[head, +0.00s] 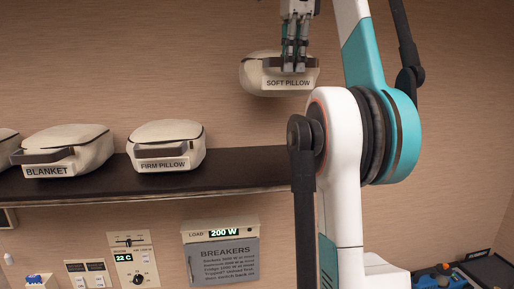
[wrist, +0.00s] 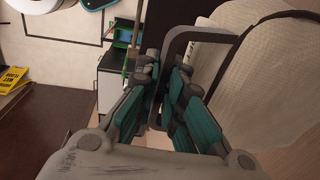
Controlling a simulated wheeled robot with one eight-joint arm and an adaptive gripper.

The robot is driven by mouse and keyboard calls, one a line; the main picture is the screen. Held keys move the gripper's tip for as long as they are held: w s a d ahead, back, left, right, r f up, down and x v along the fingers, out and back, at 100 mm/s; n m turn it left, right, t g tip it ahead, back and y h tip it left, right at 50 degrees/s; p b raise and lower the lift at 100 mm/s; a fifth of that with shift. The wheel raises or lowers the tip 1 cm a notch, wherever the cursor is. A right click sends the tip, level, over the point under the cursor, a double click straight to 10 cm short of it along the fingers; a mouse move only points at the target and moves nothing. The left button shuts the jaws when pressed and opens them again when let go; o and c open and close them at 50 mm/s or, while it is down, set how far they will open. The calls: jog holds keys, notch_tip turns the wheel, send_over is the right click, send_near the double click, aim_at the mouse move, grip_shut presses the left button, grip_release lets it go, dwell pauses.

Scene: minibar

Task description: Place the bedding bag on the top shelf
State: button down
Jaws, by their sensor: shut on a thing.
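A cream bedding bag labelled SOFT PILLOW (head: 256,76) hangs from my gripper (head: 296,66) in the head view, above the right part of the shelf. My gripper points down and is shut on the bag's dark handle. In the wrist view the bag (wrist: 275,75) fills the right side, and my gripper (wrist: 165,72) closes around its handle (wrist: 215,37). The dark shelf (head: 235,175) runs along the wall below the bag with a clear gap. I cannot tell whether the bag is directly over it or in front.
A FIRM PILLOW bag (head: 168,140) and a BLANKET bag (head: 75,142) stand on the shelf, with another cut off at the left edge. The shelf right of FIRM PILLOW is bare. My arm hides its right end. A breaker panel (head: 222,262) is below.

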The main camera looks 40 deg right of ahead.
jog(key=shift+f+b, duration=2.95)
jog(key=shift+f, duration=6.9)
jog(key=c, duration=1.7)
grip_release()
jog(key=shift+r, duration=0.1)
jog(key=r, duration=0.8)
jog(key=s+r, duration=0.1)
jog(key=r, duration=0.2)
jog(key=shift+s+a+r+p, duration=0.1)
jog(key=shift+a+r+p, duration=0.25)
jog(key=shift+a+r, duration=0.05)
